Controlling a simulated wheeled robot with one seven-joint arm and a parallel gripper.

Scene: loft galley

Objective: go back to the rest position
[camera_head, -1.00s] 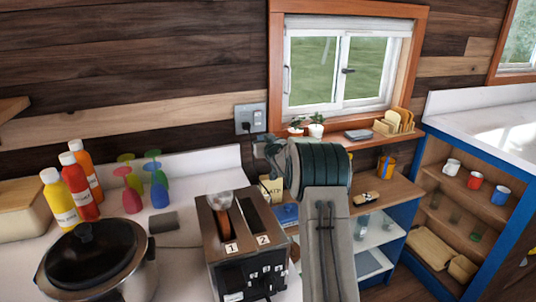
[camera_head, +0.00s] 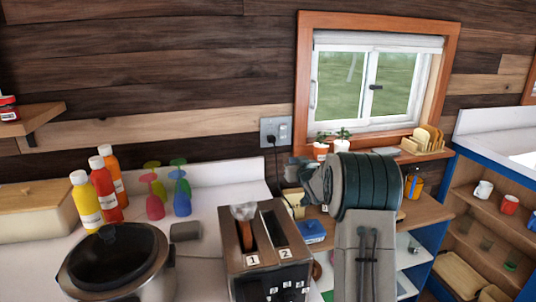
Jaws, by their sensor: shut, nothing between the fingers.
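My arm (camera_head: 365,255) rises from the bottom edge, right of the toaster, with a dark ribbed joint at its top. My gripper (camera_head: 297,170) shows small and grey at the left of that joint, partly hidden behind it. It is shut and holds nothing that I can see. It appears in front of the area below the wall socket (camera_head: 275,132) and the window sill.
A toaster (camera_head: 262,255) marked 1 and 2 stands left of my arm, with something in slot 1. A lidded cooker (camera_head: 115,265), sauce bottles (camera_head: 103,190) and a bread box (camera_head: 38,210) fill the left counter. Shelves with mugs (camera_head: 509,204) are at right.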

